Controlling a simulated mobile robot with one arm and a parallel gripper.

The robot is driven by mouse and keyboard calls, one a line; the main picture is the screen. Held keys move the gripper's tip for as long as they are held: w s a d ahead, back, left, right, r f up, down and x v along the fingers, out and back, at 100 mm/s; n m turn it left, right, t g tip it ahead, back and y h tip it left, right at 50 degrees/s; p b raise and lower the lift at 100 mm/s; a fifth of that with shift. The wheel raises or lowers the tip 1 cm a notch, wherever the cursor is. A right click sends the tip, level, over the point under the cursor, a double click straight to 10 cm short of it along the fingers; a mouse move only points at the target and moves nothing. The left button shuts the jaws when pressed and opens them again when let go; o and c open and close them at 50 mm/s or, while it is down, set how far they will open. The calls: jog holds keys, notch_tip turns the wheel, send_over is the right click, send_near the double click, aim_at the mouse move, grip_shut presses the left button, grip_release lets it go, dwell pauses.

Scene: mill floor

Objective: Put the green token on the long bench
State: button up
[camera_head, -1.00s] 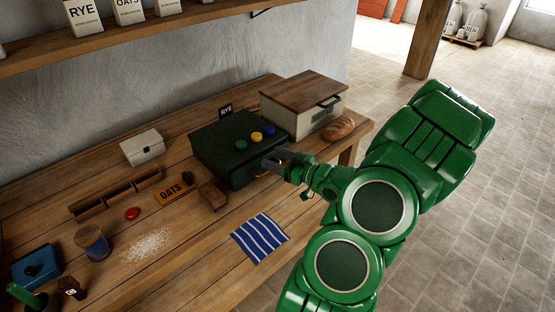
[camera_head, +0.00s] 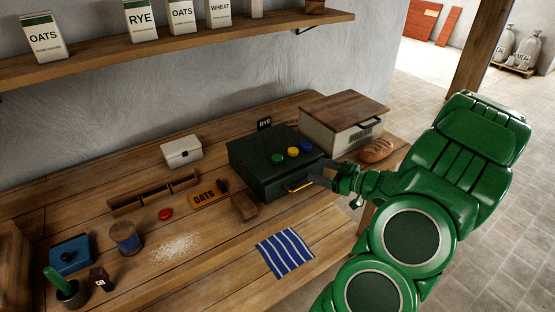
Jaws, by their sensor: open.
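The green token (camera_head: 277,158) lies on top of the dark green box (camera_head: 262,178), left of a yellow token (camera_head: 293,151) and a blue token (camera_head: 306,147). The box has a brass handle on its front and stands on the long wooden bench (camera_head: 215,260) against the wall. My gripper (camera_head: 318,175) is open at the right front of the box, close to the brass handle (camera_head: 300,186). Nothing shows between its fingers. I cannot tell whether it touches the handle.
A bread bin (camera_head: 335,131) and a loaf (camera_head: 377,150) are at the right end. Bare bench shows around the cloth.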

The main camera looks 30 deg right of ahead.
jog(key=w+d+r+n+g+y, duration=0.1)
jog(key=w+d+r+n+g, duration=0.1)
jog(key=d+r+n+g, duration=0.15)
jog(key=n+g, duration=0.5)
jog(key=g, duration=0.3)
send_near(277, 157)
jog(key=d, duration=0.1)
jog(key=s+d, duration=0.1)
jog(key=shift+d+r+m+h, duration=0.15)
jog(key=shift+d+m+h, duration=0.1)
jog(key=shift+d+h, duration=0.15)
jog(key=w+a+n+g+h, duration=0.1)
jog(key=w+a+g+h, duration=0.15)
jog(key=w+a, duration=0.2)
jog(key=shift+y, duration=0.25)
jog(key=shift+s+a+x, duration=0.15)
jog(key=shift+s+x, duration=0.05)
jog(key=shift+x, duration=0.95)
jog(key=shift+s+a+x, duration=0.15)
jog(key=shift+s+x, duration=0.1)
jog(key=shift+x, duration=0.95)
jog(key=shift+s+a+x, duration=0.15)
jog(key=shift+s+x, duration=0.05)
jog(key=shift+x, duration=0.95)
jog(key=shift+r, duration=0.15)
jog(key=c, duration=1.2)
